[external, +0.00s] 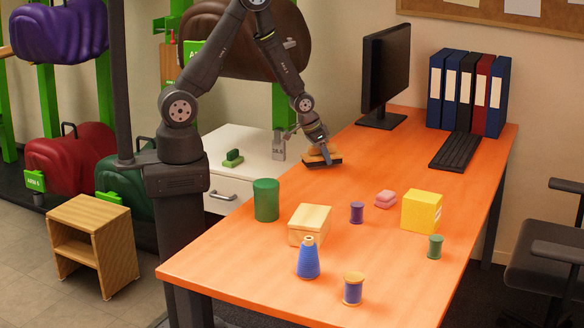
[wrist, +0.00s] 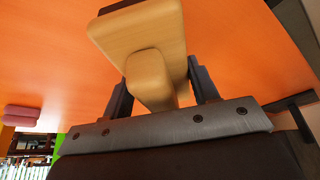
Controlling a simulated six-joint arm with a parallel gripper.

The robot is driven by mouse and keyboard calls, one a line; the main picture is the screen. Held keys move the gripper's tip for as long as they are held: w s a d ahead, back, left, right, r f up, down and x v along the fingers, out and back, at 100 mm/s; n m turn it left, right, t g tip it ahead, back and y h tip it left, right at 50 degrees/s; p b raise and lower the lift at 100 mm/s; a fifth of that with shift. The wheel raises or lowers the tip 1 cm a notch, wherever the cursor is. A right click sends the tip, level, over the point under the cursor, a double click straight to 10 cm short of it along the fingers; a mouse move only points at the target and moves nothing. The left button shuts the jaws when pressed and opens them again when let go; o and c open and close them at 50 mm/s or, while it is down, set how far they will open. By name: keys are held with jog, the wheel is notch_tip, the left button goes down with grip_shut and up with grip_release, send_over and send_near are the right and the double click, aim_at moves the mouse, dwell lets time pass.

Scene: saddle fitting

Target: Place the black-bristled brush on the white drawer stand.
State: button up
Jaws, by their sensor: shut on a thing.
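The black-bristled brush (external: 323,160) has a pale wooden body with dark bristles beneath. It is at the table's left edge, towards the back; I cannot tell whether it touches the tabletop. My gripper (external: 319,145) is shut on its wooden grip from above.
The orange table (external: 250,262) holds a green cylinder (external: 266,200), a wooden box (external: 309,225), spools, a yellow box (external: 421,211) and a monitor (external: 386,72).

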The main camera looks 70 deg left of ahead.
jog(key=d, duration=0.3)
jog(key=d+r+m, duration=0.1)
jog(key=d, duration=0.3)
jog(key=d+r+m+h, duration=0.1)
jog(key=d, duration=0.2)
jog(key=shift+s+d+r, duration=0.25)
jog(key=shift+s+d, duration=0.05)
jog(key=shift+d, duration=0.1)
jog(key=s+d, duration=0.1)
jog(key=d, duration=0.2)
jog(key=d+r+m, duration=0.1)
jog(key=d, duration=0.2)
jog(key=s+d+r+m, duration=0.1)
jog(key=d, duration=0.2)
jog(key=shift+s+r+h, duration=0.1)
jog(key=shift+s+h, duration=0.25)
jog(key=shift+h, duration=0.05)
jog(key=s+d+r+m+g+h, duration=0.1)
jog(key=s+d+r+m, duration=0.15)
jog(key=s+d, duration=0.45)
jog(key=s+d+r+m, duration=0.25)
jog(key=s+d, duration=0.25)
jog(key=d, duration=0.5)
send_over(347, 208)
notch_tip(347, 208, down, 7)
jog(key=shift+s+d, duration=0.1)
jog(key=shift+d, duration=0.05)
jog(key=shift+f, duration=2.1)
